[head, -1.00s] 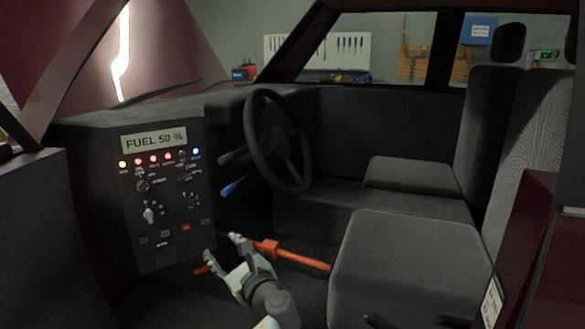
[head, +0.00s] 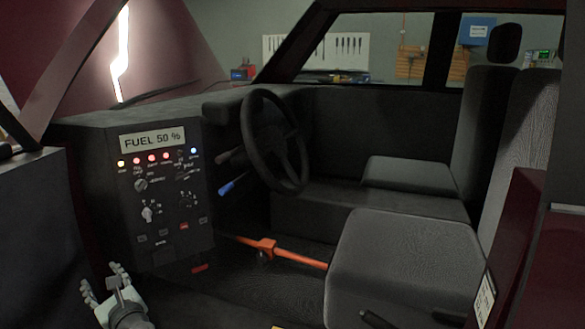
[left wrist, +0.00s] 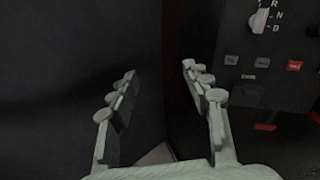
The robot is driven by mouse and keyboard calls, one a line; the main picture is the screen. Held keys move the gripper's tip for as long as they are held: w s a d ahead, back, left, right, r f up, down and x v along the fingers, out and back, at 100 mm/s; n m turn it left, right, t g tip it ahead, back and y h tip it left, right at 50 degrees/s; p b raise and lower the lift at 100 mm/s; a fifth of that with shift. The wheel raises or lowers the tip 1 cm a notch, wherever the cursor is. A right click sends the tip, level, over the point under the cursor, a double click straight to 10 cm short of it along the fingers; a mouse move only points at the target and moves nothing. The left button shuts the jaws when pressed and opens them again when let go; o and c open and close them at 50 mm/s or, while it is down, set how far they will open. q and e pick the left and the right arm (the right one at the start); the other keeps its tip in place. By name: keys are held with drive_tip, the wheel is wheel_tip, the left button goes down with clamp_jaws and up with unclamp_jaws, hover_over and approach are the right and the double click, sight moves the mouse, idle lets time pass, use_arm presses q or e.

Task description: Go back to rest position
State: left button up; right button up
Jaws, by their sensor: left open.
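My left gripper (head: 104,282) is at the lower left of the head view, in front of and below the dashboard panel. Its fingers are apart and nothing is between them. In the left wrist view the open fingers (left wrist: 160,98) face a dark, plain surface. My right gripper is in neither view.
The dashboard panel (head: 165,207) carries lights, knobs and a "FUEL 50 %" display (head: 153,139). An orange bar (head: 298,258) crosses the footwell. A steering wheel (head: 247,140) and seats (head: 395,265) stand to the right. A dark door edge (head: 35,200) rises close on the left.

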use_arm(q)
drive_tip(key=s+a+f+n+g+h, duration=0.2)
drive_tip(key=s+f+n, duration=0.3)
drive_tip(key=f, duration=0.5)
drive_tip(key=s+a+f+n+g+h, duration=0.2)
drive_tip(key=s+f+g, duration=0.1)
drive_tip(key=s+f, duration=0.55)
drive_tip(key=s+a+f+n+g+h, duration=0.1)
drive_tip(key=s+f+n+g+h, duration=0.1)
drive_tip(key=s+f+n, duration=0.55)
drive_tip(key=s+a+f+n+g+h, duration=0.2)
drive_tip(key=s+f+n, duration=0.45)
drive_tip(key=s, duration=0.65)
drive_tip(key=s+d+f+h, duration=0.1)
drive_tip(key=d+f, duration=0.3)
drive_tip(key=d, duration=0.7)
drive_tip(key=s+d+f+n+h, duration=0.1)
drive_tip(key=d+f+h, duration=0.2)
drive_tip(key=d, duration=0.9)
drive_tip(key=shift+s+d+f+g, duration=0.15)
drive_tip(key=shift+s+f+g, duration=0.05)
drive_tip(key=shift+f+g, duration=0.2)
